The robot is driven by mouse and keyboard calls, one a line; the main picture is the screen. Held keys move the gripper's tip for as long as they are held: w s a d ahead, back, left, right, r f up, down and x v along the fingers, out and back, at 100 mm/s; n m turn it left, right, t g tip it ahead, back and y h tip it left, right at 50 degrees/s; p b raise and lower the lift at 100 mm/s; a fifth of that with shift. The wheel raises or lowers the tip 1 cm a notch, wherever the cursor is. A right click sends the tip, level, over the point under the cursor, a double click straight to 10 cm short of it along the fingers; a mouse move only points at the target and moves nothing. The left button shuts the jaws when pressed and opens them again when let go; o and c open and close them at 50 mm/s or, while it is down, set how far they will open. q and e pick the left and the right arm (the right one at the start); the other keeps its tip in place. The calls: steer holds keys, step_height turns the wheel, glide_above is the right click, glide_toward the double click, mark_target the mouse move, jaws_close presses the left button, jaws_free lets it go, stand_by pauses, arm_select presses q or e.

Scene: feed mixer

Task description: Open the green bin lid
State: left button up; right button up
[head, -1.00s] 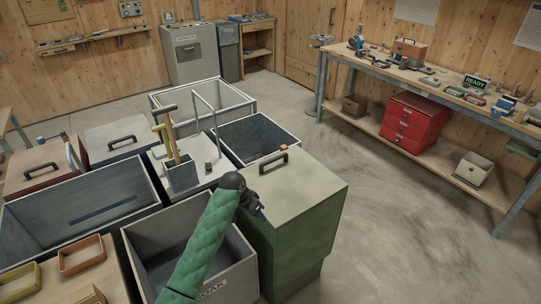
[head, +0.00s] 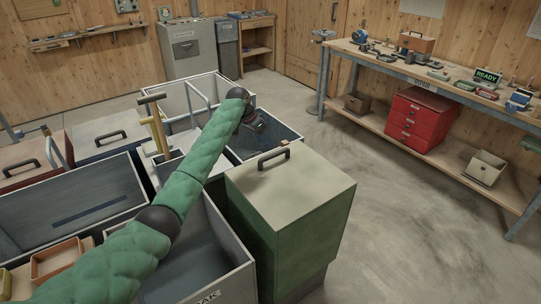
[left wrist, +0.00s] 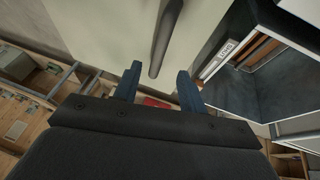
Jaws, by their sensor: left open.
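The green bin (head: 300,245) stands at the centre front, with its pale lid (head: 315,190) flat and closed. A dark bar handle (head: 273,158) sits near the lid's far left edge. My left gripper (head: 266,138) is just beyond the handle in the head view, partly hidden behind my wrist. In the left wrist view, the open left gripper (left wrist: 158,70) has its two fingers apart, and the lid handle (left wrist: 165,38) appears between and past the tips. I cannot tell how deep the handle lies between them. The lid (left wrist: 95,25) fills the upper left there. My right gripper is out of view.
An open grey bin (head: 180,265) stands left of the green bin, and a dark-lined open bin (head: 290,130) is behind it. A tool caddy with upright handles (head: 153,125) is to the left. The floor (head: 420,230) at right is clear, before the workbench (head: 440,85).

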arm_select(q)
steer(key=shift+p+x, duration=1.3)
steer(key=shift+x, duration=2.55)
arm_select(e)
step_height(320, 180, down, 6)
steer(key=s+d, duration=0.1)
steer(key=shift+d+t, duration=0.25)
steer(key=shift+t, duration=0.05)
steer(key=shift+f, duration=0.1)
arm_select(q)
steer(key=shift+r, duration=0.1)
jaws_close()
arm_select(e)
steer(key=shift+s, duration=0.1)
